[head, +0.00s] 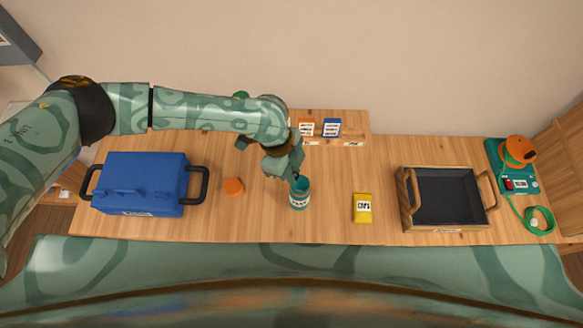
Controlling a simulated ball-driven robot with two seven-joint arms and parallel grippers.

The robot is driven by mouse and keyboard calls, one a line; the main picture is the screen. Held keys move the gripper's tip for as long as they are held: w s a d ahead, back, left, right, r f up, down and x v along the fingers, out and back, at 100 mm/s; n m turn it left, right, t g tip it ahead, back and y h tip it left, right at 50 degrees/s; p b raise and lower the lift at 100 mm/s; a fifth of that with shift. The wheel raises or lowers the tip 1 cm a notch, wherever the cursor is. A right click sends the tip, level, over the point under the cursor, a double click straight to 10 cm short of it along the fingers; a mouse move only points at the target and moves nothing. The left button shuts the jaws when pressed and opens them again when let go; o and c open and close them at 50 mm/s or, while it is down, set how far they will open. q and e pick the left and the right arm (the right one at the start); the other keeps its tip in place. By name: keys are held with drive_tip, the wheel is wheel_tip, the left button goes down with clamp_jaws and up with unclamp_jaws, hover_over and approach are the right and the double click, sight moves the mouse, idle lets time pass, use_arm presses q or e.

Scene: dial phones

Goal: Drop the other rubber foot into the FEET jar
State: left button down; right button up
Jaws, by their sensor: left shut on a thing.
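The teal jar (299,200) with a white label stands on the wooden table near the middle; its label is too small to read surely. My left gripper (295,178) is right above the jar's mouth, pointing down, and is shut on a small dark thing, apparently the rubber foot. The foot is mostly hidden by the fingers, and I cannot tell whether it is above or inside the rim. The inside of the jar is hidden too. My right gripper is not in view.
An orange disc (233,186) lies left of the jar, near a blue toolbox (140,180). A yellow CAPS packet (362,207) and a dark-lined wooden tray (448,197) are to the right. Small boxes (331,127) line the back.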

use_arm(q)
drive_tip(key=c, duration=1.3)
unclamp_jaws()
drive_tip(key=shift+o, duration=0.2)
drive_tip(key=shift+r, duration=0.1)
drive_tip(key=p+v, duration=0.1)
drive_tip(key=v, duration=1.5)
drive_tip(key=shift+r, duration=0.1)
